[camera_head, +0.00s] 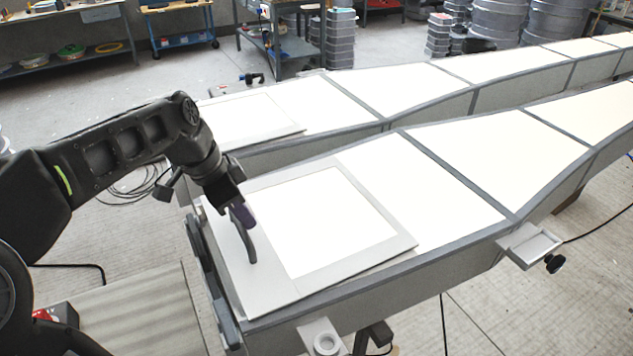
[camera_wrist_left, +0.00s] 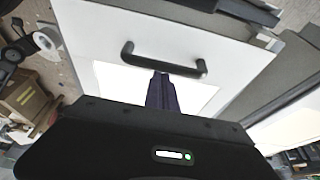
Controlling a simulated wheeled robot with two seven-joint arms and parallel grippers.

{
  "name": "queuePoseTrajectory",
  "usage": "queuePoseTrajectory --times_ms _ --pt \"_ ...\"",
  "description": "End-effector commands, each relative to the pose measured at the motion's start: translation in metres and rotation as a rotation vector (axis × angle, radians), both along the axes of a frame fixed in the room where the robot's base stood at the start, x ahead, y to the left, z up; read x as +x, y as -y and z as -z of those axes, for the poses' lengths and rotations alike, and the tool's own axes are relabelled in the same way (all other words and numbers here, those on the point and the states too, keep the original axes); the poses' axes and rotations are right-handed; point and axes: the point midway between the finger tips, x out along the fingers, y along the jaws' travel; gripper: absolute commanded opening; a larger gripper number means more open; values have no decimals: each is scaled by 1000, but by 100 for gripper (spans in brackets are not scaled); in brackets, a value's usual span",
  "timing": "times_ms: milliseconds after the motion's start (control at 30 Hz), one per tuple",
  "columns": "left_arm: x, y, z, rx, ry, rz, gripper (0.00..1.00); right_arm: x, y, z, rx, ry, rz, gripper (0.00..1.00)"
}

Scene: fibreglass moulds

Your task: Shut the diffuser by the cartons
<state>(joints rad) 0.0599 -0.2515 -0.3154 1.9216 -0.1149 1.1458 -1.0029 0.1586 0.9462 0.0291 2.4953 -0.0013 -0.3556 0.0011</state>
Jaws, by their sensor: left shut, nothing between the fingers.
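The near diffuser (camera_head: 405,240) is a flat, light grey-framed white panel at the near end of a long mould. It also shows in the wrist view (camera_wrist_left: 95,30). It lies almost level over the mould top; I cannot tell whether it sits fully flush. It has a dark bar handle (camera_head: 246,240), also seen in the wrist view (camera_wrist_left: 150,58). My left gripper (camera_head: 242,214) is shut and empty, its fingertips close to the handle; I cannot tell whether they touch it. Brown cartons (camera_wrist_left: 24,97) show at the left of the wrist view. My right gripper is not in view.
A second, similar panel (camera_head: 292,130) lies on the parallel mould behind. White clamp brackets (camera_head: 528,240) stick out from the near mould's side, one with a ring (camera_head: 325,342). Cables lie on the floor. Benches and stacked grey drums (camera_head: 498,20) stand far back.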

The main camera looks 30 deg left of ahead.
Motion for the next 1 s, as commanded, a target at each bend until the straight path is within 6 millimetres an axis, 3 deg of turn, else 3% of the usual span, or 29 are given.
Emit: queuePoseTrajectory --times_ms 200,633,1000 --pt "25 20 -9 -1 5 6 0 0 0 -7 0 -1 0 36" --pt "0 2 -92 -2 11 1 0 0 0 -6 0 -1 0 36" --pt "-3 0 -102 -3 9 2 0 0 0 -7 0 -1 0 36"
